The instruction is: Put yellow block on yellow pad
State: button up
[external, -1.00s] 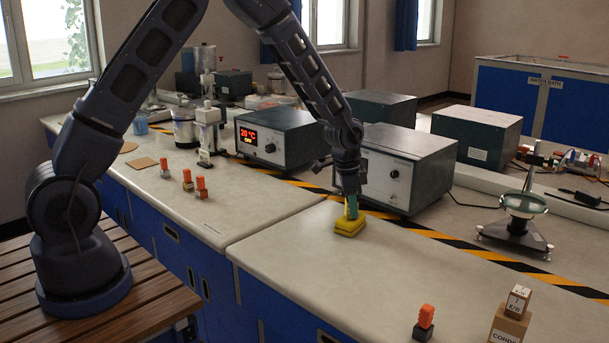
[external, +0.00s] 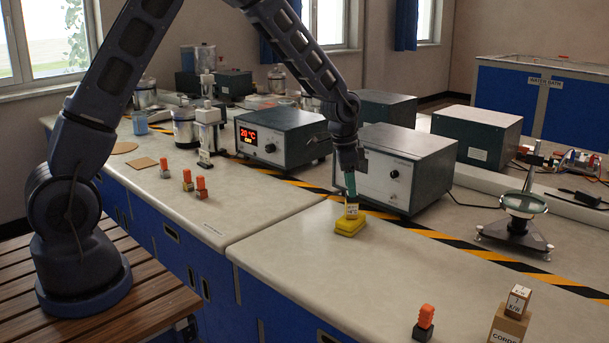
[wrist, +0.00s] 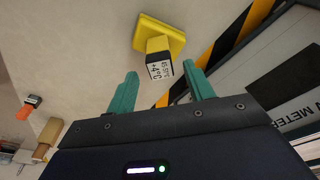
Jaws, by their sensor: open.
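The yellow pad (external: 350,227) lies on the right bench top, in front of the grey box with a dial. The yellow block (external: 351,211), with a white and black label, stands upright on the pad. In the wrist view the block (wrist: 158,46) shows its labelled top toward me, and the pad (wrist: 175,27) shows behind it. My gripper (external: 350,192) is above the block, with its teal fingers pointing down. In the wrist view its two fingers (wrist: 162,82) are wide apart with nothing between their tips, and the block is beyond them.
Grey instrument boxes (external: 405,167) stand close behind the pad. A lens stand (external: 518,225) is to the right. The bench before the pad is clear.

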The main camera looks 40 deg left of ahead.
jog(key=r, duration=0.5)
jog(key=shift+s+a, duration=0.25)
jog(key=shift+s, duration=0.05)
jog(key=s+a+r+n+t, duration=0.1)
jog(key=s+a+r+n, duration=0.1)
jog(key=s+a+r, duration=0.6)
jog(key=s+a+r+n+t, duration=0.1)
jog(key=s+a+r+n, duration=0.15)
jog(key=s+r, duration=0.75)
jog(key=s+a+r+n, duration=0.1)
jog(key=s+a, duration=0.1)
jog(key=s, duration=0.5)
jog(key=s+a+r+n+t, duration=0.1)
jog(key=s+a+r+n, duration=0.1)
jog(key=s, duration=0.6)
jog(key=s+a+r+n+y, duration=0.1)
jog(key=s+a+r, duration=0.1)
jog(key=s+a, duration=0.2)
jog(key=s, duration=0.3)
jog(key=shift+s, duration=0.25)
jog(key=shift+n, duration=0.25)
